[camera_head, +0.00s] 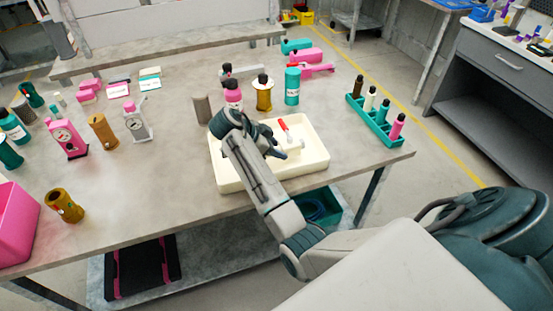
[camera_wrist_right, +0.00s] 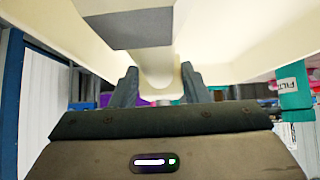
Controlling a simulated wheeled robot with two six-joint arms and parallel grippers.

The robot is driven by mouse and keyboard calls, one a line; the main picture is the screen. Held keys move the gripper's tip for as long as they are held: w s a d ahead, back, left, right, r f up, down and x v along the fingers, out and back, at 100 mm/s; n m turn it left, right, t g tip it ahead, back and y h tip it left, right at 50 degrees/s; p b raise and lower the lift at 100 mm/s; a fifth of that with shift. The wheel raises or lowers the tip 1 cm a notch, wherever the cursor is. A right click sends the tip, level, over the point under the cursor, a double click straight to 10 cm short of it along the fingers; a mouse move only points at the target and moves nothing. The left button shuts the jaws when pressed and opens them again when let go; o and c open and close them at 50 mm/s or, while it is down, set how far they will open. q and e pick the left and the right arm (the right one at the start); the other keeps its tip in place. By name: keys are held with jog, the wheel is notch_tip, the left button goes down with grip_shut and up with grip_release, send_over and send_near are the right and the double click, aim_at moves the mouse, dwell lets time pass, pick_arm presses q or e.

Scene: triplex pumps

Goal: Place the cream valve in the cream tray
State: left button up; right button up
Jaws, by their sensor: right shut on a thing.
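The cream tray (camera_head: 318,166) is a shallow rectangular tray near the front edge of the table. The cream valve (camera_head: 294,144), with a red handle (camera_head: 283,125), is inside the tray's outline in the head view. My right gripper (camera_head: 277,150) is over the tray and shut on the valve. In the right wrist view the fingers (camera_wrist_right: 160,88) stand on both sides of the cream valve body (camera_wrist_right: 157,68), with cream tray surfaces (camera_wrist_right: 235,55) around it. I cannot tell whether the valve touches the tray floor. My left gripper is not in view.
A teal rack (camera_head: 372,122) with several bottles stands right of the tray. Behind the tray are a pink bottle (camera_head: 233,95), a gold cylinder (camera_head: 264,97) and a teal cylinder (camera_head: 292,86). Pink gauges and a pink bin (camera_head: 18,225) are left.

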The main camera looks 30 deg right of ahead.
notch_tip(320, 180, down, 3)
jog(key=shift+r, duration=0.1)
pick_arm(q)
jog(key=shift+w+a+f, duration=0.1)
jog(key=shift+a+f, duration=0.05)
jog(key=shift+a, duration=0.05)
pick_arm(e)
jog(key=o, duration=1.3)
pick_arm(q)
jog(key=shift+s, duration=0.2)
pick_arm(e)
jog(key=v, duration=0.3)
jog(key=shift+a+r, duration=0.1)
jog(key=shift+a, duration=0.1)
jog(key=p+v, duration=0.5)
jog(key=v, duration=0.2)
jog(key=shift+a+r, duration=0.15)
jog(key=shift+r, duration=0.3)
jog(key=shift+w+a+r+p, duration=0.15)
jog(key=shift+a+r+p, duration=0.1)
jog(key=shift+a+p, duration=0.15)
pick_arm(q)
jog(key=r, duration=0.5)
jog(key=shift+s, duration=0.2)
